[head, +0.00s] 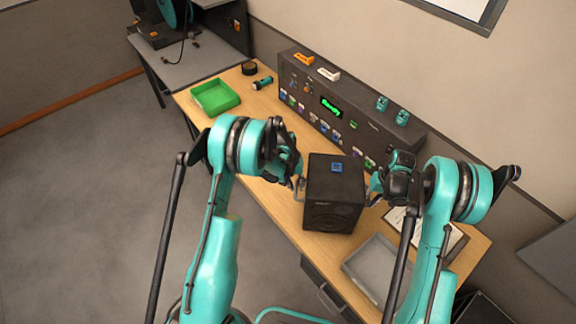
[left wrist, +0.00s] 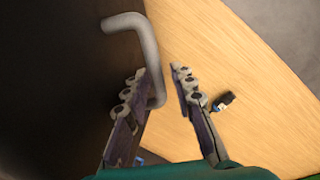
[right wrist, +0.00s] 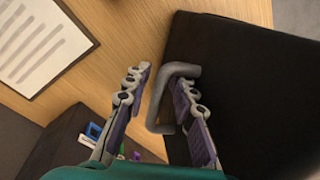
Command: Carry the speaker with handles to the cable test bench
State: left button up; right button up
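The speaker (head: 334,195) is a black box with a small blue patch on top, standing on the wooden table between my two grippers. My left gripper (head: 297,180) is at its left side. In the left wrist view the open fingers (left wrist: 165,80) are apart, with the grey left handle (left wrist: 146,45) reaching between them. My right gripper (head: 378,186) is at its right side. In the right wrist view its open fingers (right wrist: 160,82) stand on either side of the grey right handle (right wrist: 160,95). The bench at the far left (head: 190,62) holds a teal reel.
A dark console with faders and a green display (head: 331,106) runs along the wall behind the speaker. A green tray (head: 215,97) is at the table's left end. A grey tray (head: 378,268) and a clipboard (head: 425,235) lie right of the speaker. Floor at left is clear.

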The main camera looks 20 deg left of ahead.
jog(key=shift+a+r, duration=0.1)
jog(key=shift+r, duration=0.2)
pick_arm(q)
notch_tip(320, 180, up, 8)
jog(key=a, duration=0.1)
jog(key=shift+s+a, duration=0.15)
jog(key=shift+s, duration=0.05)
pick_arm(e)
notch_tip(320, 180, up, 11)
jog(key=d, duration=0.2)
jog(key=shift+w+r, duration=0.15)
jog(key=shift+r, duration=0.05)
jog(key=shift+d, duration=0.1)
dwell(0.4)
